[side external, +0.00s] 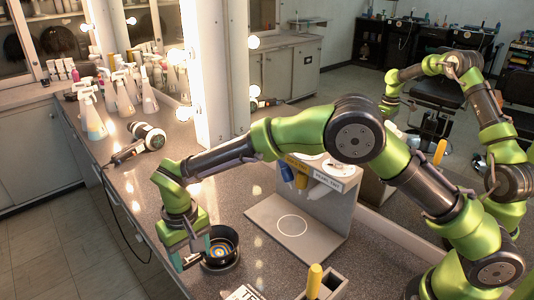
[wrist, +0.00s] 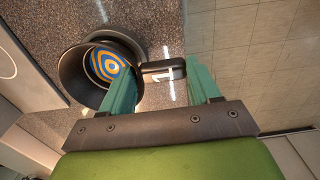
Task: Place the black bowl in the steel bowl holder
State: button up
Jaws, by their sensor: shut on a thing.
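The black bowl (side external: 221,262), with blue and yellow rings inside, is near the counter's front edge. My gripper (side external: 183,260) is at the bowl's left side in the side view. In the wrist view its green fingers (wrist: 163,85) straddle the handle, shut on it. I cannot tell whether the bowl touches the counter. A grey metal stand (side external: 262,222), apparently the steel holder, stands right of the bowl; its flat base has a white ring and its back is upright.
A yellow-handled tool (side external: 314,280) stands in a grey slotted box at the front, beside a printed card (side external: 243,293). A hair dryer (side external: 148,136) and several spray bottles (side external: 122,97) are farther back. Counter between bowl and stand looks clear.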

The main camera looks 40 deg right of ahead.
jog(key=shift+f, duration=0.2)
jog(key=o, duration=1.3)
jog(key=shift+c, duration=0.2)
jog(key=shift+r, duration=0.15)
